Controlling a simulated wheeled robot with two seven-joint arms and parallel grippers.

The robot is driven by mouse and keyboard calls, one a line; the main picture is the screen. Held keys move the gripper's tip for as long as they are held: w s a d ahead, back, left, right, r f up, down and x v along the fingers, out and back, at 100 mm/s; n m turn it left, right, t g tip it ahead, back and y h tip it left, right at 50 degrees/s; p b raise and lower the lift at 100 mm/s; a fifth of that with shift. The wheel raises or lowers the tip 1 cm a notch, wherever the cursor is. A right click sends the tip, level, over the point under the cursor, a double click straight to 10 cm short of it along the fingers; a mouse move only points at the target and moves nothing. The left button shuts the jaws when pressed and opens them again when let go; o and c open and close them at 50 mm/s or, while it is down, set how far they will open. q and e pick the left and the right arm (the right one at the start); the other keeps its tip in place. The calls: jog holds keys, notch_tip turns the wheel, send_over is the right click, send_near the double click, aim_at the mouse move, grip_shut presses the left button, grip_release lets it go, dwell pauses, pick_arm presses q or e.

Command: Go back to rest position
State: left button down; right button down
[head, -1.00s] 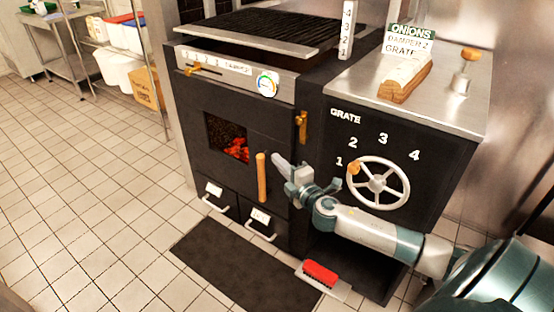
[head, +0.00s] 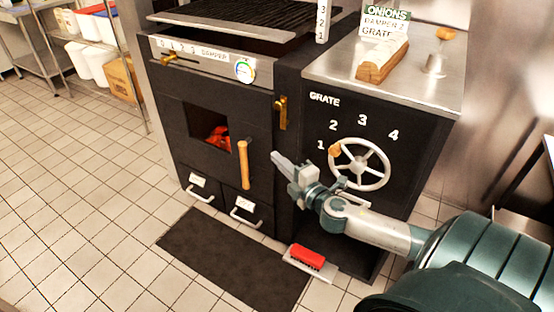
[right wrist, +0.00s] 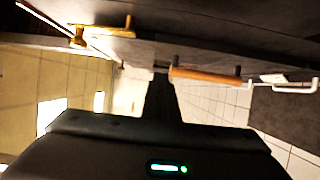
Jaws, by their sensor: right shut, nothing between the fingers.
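My right gripper (head: 279,160) is shut and empty. It hangs in front of the black oven, right of the wooden door handle (head: 244,164) and apart from it in the head view. The oven door (head: 170,115) looks closed, with glowing embers (head: 217,137) behind its window. The wooden handle also shows in the right wrist view (right wrist: 205,76), beyond the dark gripper body. My right arm reaches in from the lower right. My left gripper is not in view.
The grate wheel (head: 360,165) is on the front panel just behind my right arm. A wooden block (head: 382,62) sits on the steel top (head: 415,85). Tiled floor at left is clear.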

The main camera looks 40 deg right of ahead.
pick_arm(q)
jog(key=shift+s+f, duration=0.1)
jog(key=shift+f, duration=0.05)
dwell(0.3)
